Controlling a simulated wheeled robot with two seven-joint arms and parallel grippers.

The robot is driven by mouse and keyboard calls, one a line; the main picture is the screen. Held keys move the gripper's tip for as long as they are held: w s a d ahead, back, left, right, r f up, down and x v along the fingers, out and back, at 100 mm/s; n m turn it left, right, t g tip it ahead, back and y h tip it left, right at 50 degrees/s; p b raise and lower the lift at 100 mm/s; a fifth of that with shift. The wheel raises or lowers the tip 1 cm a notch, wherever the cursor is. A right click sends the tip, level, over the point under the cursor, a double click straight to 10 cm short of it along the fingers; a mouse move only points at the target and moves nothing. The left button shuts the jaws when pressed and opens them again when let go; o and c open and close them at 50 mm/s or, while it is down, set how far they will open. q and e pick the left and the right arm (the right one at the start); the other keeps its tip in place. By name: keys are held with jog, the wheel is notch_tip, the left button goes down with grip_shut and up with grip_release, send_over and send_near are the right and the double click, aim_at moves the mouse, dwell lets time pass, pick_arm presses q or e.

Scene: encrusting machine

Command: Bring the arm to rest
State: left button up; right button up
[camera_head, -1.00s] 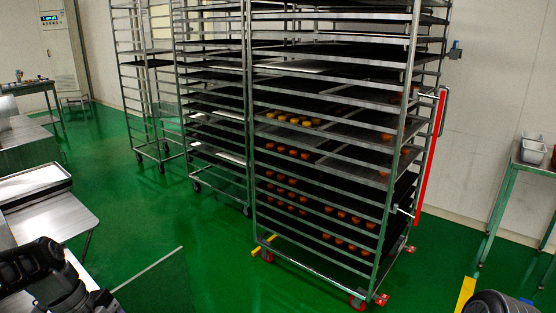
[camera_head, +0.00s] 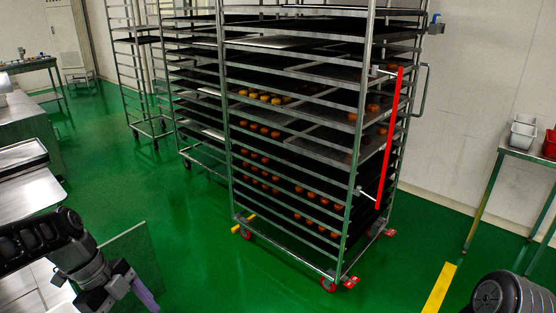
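My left arm comes in at the lower left, with a dark wrist (camera_head: 85,262). A purple-grey piece (camera_head: 144,294) shows at its end, cut off by the bottom edge, and I cannot make out the fingers. My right arm shows only as a dark rounded link (camera_head: 505,292) at the lower right corner; its gripper is out of view. Neither arm is seen touching the rack.
A tall metal rack (camera_head: 352,195) with trays of round orange and yellow pieces stands ahead on red wheels. More racks (camera_head: 128,62) stand behind it. Metal tables (camera_head: 30,192) are at the left, a green-legged table (camera_head: 545,158) at the right. Green floor (camera_head: 205,275) is clear between.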

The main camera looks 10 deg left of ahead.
pick_arm(q)
jog(key=w+a+f+n+t+y, duration=0.2)
jog(key=w+f+n+t, duration=0.2)
jog(key=w+n, duration=0.5)
jog(key=w+d+f+n+y, duration=0.1)
jog(key=d+f+n, duration=0.3)
jog(key=f, duration=0.2)
jog(key=w+d+f+n, duration=0.1)
jog(key=d+f+n, duration=0.3)
jog(key=f, duration=0.2)
jog(key=s+d+f+n, duration=0.4)
jog(key=s+d+f, duration=0.1)
jog(key=d+f, duration=0.45)
jog(key=s+d+f+g+h, duration=0.1)
jog(key=s+d+f, duration=0.3)
jog(key=s, duration=0.4)
jog(key=s+d+f+g+h, duration=0.1)
jog(key=s+d+f, duration=0.3)
jog(key=s+d, duration=0.2)
jog(key=shift+s+d+g, duration=0.3)
jog(key=shift+s+g, duration=0.1)
jog(key=shift+s, duration=0.65)
